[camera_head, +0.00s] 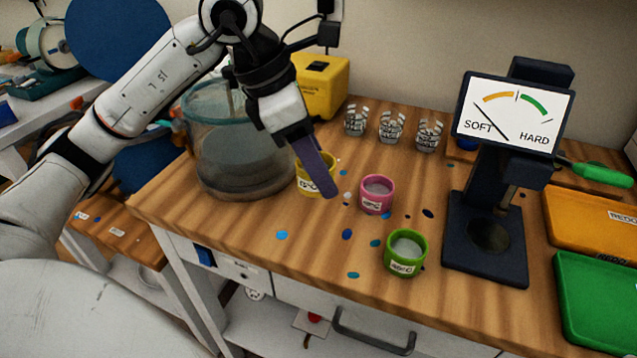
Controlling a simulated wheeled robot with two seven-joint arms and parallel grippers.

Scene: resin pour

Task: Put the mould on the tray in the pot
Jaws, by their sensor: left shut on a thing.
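My left gripper (318,178) comes down from the upper left, and its purple-grey finger covers part of a small yellow mould (302,184) with a white label. The gripper is shut on this mould, just right of the pot. The pot (232,150) is a large clear, greyish cylinder standing at the table's left. A pink mould (377,207) and a green mould (402,267), both with pale contents, stand on the table. An orange tray (590,225) and a green tray (600,300) lie at the right edge. My right gripper is out of view.
A dark tester (487,262) with a SOFT/HARD dial (512,112) stands right of the moulds. Several clear cups (391,128) and a yellow box (322,85) stand at the back. Coloured spots dot the wooden table (310,260). A blue disc (115,35) is behind the arm.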

